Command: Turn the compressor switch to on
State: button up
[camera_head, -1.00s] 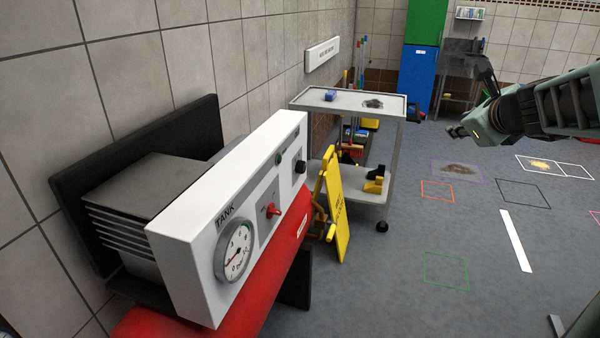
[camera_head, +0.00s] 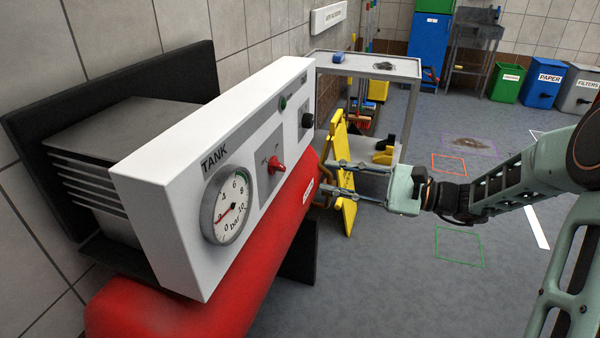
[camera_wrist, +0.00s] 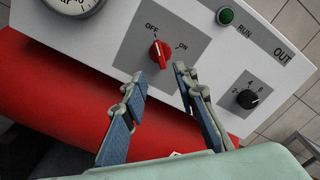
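The compressor's white panel (camera_head: 225,150) carries a red switch (camera_head: 276,166) on a grey plate. In the wrist view the red switch (camera_wrist: 160,53) lies between the OFF and ON labels, with its pointer mark toward OFF. My gripper (camera_head: 333,177) is right of the switch in the head view, apart from it, its fingers pointing at the panel. In the wrist view my gripper (camera_wrist: 158,82) is open and empty, with one fingertip below left of the switch and the other to its right.
The TANK gauge (camera_head: 228,206) is left of the switch, and a green RUN lamp (camera_head: 282,103) and black OUT knob (camera_head: 307,120) are right of it. The red tank (camera_head: 255,255) bulges below the panel. A yellow sign (camera_head: 342,190) and a grey cart (camera_head: 365,66) stand behind my gripper.

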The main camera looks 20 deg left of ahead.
aim_at(282, 167)
jog(key=a, duration=0.3)
jog(key=a+b, duration=0.1)
jog(key=a, duration=0.3)
jog(key=a+b, duration=0.1)
jog(key=a, duration=0.2)
jog(key=shift+w+a+r, duration=0.1)
jog(key=shift+w+a, duration=0.2)
jog(key=shift+a, duration=0.05)
grip_shut()
